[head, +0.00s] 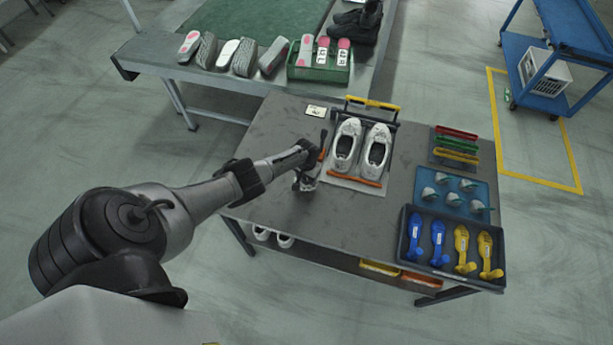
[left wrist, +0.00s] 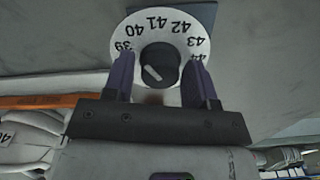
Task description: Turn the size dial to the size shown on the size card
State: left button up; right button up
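The size dial (left wrist: 177,49) shows in the left wrist view as a white disc with sizes 39 to 44 and a black knob (left wrist: 166,58) in its middle. A light line lies on the knob's lower left. My left gripper (left wrist: 160,74) is open, its two fingers apart on either side of the knob with visible gaps. In the head view, my left gripper (head: 307,178) is at the table, left of the shoes, and largely hides the dial. The size card (head: 316,110) lies at the table's back; its print is too small to read. My right gripper is not in view.
White shoes (head: 346,146) stand on a holder with orange bars right of my left gripper. A blue-black tray (head: 450,262) of blue and yellow pieces and other trays fill the table's right side. The table (head: 290,222) is clear in front.

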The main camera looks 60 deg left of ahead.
pick_arm(q)
jog(key=shift+o, duration=1.3)
jog(key=shift+r, duration=0.1)
notch_tip(320, 180, up, 14)
jog(key=p, duration=0.5)
jog(key=shift+f+p, duration=0.2)
jog(key=shift+p, duration=0.15)
